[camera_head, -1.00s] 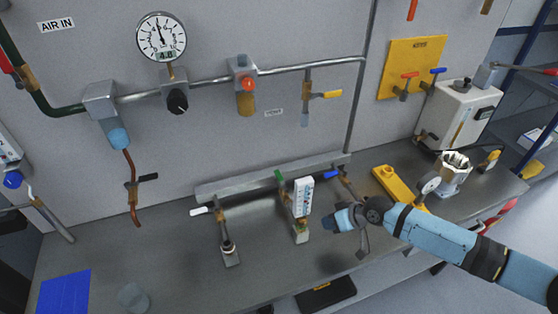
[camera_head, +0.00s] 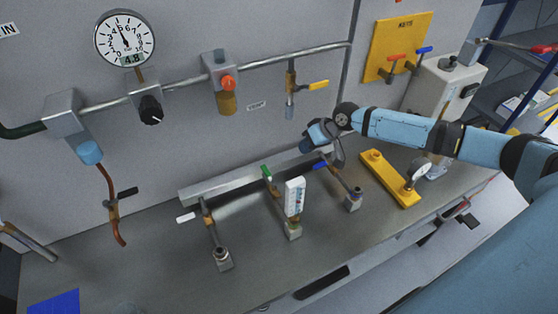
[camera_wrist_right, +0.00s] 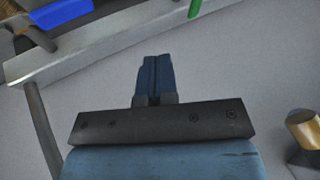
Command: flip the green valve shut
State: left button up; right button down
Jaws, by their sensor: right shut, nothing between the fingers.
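The green valve handle (camera_head: 267,172) sits on the middle branch of the bench manifold, behind a white flow gauge (camera_head: 294,195). It points up and to the left, off the line of its pipe. A bit of the green handle (camera_wrist_right: 194,8) also shows at the top edge of the wrist view. My right gripper (camera_head: 308,143) is shut and empty, above and to the right of the green handle, close to the back wall and apart from the handle. Its closed dark blue fingers (camera_wrist_right: 154,75) fill the middle of the wrist view. My left gripper is not in view.
A blue-handled valve (camera_head: 322,166) stands right of the green one, just below my right gripper, and a white-handled valve (camera_head: 187,218) stands left. A yellow-handled valve (camera_head: 318,85) hangs above. A yellow block with a gauge (camera_head: 390,180) lies right. The front bench is mostly clear.

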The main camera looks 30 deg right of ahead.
aim_at(269, 176)
pick_arm(q)
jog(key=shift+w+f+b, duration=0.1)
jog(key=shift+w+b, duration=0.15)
jog(key=shift+b, duration=0.1)
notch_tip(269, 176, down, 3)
jog(key=b, duration=0.4)
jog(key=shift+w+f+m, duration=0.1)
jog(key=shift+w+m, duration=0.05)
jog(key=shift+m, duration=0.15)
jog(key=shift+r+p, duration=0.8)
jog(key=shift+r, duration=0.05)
pick_arm(e)
jog(key=x, duration=0.3)
jog(key=a+x, duration=0.1)
jog(key=x, duration=0.3)
jog(key=a+r+x, duration=0.1)
jog(key=x, duration=0.3)
jog(key=shift+s+a, duration=0.2)
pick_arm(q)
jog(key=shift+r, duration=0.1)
pick_arm(e)
jog(key=shift+a, duration=0.5)
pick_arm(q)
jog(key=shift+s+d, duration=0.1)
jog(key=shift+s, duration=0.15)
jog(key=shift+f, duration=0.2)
